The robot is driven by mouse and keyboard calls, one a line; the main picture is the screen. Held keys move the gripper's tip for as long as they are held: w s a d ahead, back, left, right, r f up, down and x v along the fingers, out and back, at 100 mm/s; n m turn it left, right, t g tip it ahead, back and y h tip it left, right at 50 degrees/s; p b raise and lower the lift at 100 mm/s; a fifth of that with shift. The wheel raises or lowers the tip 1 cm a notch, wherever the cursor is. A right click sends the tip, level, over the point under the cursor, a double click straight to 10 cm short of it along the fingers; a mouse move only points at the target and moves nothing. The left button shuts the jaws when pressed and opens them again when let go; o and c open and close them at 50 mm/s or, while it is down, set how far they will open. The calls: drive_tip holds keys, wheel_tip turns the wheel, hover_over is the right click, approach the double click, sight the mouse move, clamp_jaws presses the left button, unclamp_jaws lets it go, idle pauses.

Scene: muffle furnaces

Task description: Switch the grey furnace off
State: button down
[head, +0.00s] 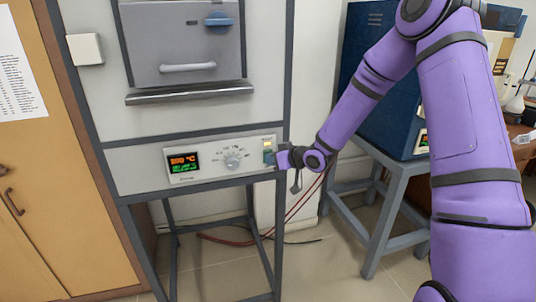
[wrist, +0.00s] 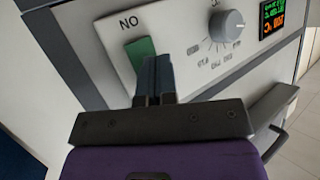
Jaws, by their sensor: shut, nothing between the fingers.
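The grey furnace (head: 185,40) stands on a frame at the left in the head view, with its door closed. Its control panel (head: 210,170) has a lit display (head: 184,162) with an orange °C reading and green text, which also shows in the wrist view (wrist: 273,14). A round knob (head: 233,159) is beside the display. The green switch (wrist: 140,50) is at the panel's end, by an upside-down "ON" label. My gripper (head: 270,157) is shut and empty, with its fingertips (wrist: 157,64) at the switch, covering part of it. I cannot tell whether they touch it.
A dark blue furnace (head: 365,70) stands on a grey stand (head: 385,180) to the right, behind my arm. A wooden cabinet (head: 60,130) is at the far left. Red cables (head: 300,205) hang between the two stands.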

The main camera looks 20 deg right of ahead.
drive_tip(key=shift+w, duration=0.15)
idle(0.4)
drive_tip(key=shift+s, duration=0.75)
drive_tip(key=shift+f, duration=0.1)
drive_tip(key=s, duration=0.5)
drive_tip(key=shift+f, duration=0.3)
